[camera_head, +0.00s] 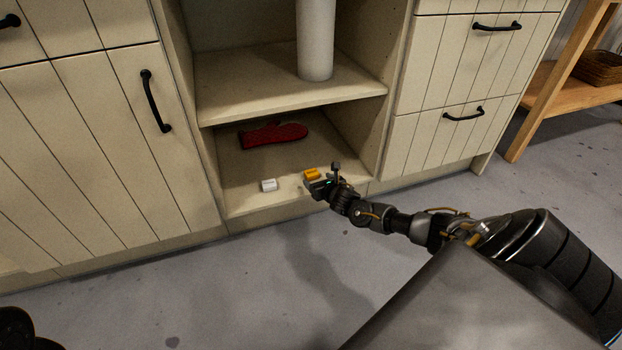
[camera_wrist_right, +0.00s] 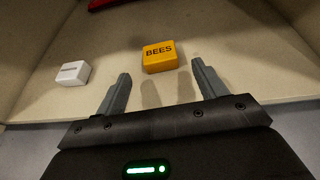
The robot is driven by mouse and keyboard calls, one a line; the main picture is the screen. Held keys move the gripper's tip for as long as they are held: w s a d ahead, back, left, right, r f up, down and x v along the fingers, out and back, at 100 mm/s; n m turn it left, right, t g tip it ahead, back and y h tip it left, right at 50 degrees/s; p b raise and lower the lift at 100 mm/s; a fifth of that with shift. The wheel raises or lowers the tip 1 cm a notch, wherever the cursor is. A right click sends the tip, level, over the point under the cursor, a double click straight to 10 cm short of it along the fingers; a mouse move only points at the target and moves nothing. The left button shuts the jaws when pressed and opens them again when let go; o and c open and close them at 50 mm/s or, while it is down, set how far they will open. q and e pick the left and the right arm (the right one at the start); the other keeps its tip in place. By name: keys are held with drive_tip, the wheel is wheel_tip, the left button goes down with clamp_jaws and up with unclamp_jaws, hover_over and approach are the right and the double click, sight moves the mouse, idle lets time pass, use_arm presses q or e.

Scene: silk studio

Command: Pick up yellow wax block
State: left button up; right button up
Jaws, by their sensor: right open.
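The yellow wax block (camera_head: 311,174) lies on the bottom shelf of the open cabinet, near its front edge. In the right wrist view the yellow block (camera_wrist_right: 159,56) reads "BEES" and sits just beyond the fingertips, between their lines. My right gripper (camera_head: 320,184) reaches in from the right, at the shelf's front. In the right wrist view its jaws (camera_wrist_right: 161,72) are open and empty, with a gap to the block. My left gripper is not visible.
A white block (camera_head: 269,185) lies left of the yellow one. A red object (camera_head: 273,134) lies deeper on the bottom shelf (camera_head: 240,200). Cabinet side walls and the middle shelf (camera_head: 250,90) enclose the space. A white cylinder (camera_head: 316,40) stands on the middle shelf.

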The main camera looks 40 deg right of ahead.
sight(313, 180)
drive_tip(key=b+x, duration=0.4)
drive_tip(key=shift+w+f, duration=0.1)
drive_tip(key=shift+f, duration=0.05)
drive_tip(key=shift+w+d+b, duration=0.15)
drive_tip(key=shift+w+b, duration=0.2)
drive_tip(key=shift+w, duration=0.1)
drive_tip(key=c, duration=1.1)
